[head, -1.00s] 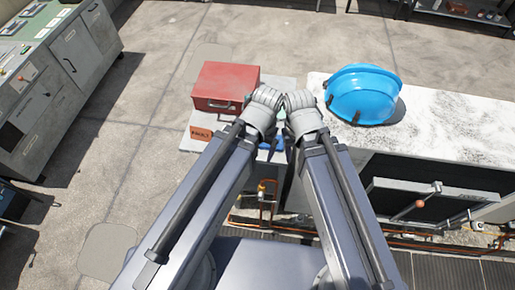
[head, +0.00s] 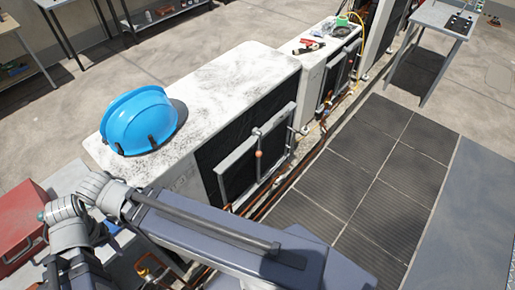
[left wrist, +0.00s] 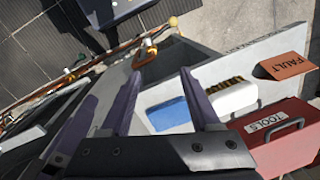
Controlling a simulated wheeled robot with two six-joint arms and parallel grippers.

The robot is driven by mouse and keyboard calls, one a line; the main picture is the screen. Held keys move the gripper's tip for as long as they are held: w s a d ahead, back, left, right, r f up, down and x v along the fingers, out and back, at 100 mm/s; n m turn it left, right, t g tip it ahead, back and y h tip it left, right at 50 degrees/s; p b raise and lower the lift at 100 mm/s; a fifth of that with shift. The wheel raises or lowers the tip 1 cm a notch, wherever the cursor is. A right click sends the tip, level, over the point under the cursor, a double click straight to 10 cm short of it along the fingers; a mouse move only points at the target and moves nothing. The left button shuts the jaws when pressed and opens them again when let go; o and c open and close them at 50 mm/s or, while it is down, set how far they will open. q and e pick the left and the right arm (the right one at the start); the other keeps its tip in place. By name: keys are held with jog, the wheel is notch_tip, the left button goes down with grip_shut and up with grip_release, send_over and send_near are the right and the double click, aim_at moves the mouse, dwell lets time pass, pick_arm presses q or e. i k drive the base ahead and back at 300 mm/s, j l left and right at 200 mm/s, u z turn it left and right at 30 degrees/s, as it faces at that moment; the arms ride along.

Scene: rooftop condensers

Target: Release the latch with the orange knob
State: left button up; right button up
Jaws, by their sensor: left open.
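The orange knob (head: 259,154) sits on a grey upright latch bar (head: 257,140) at the front of a dark panel in a grey frame (head: 222,177), on the near side of the white condenser. The frame appears closed against the condenser. My left gripper (left wrist: 160,76) is open and empty in the left wrist view, above a grey surface with a blue and white item. It is well apart from the knob; in the head view its fingers are hidden behind my arm links. My right gripper does not show.
A blue helmet (head: 138,122) stands on the white condenser top (head: 225,78). A red toolbox (head: 18,222) is at the left; an orange FAULT sign (left wrist: 285,66) shows in the left wrist view. Copper pipes run along the condenser's foot. Dark floor mats (head: 345,185) in front of it are clear.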

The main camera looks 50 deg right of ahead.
aim_at(259, 134)
jog(key=z, duration=1.8)
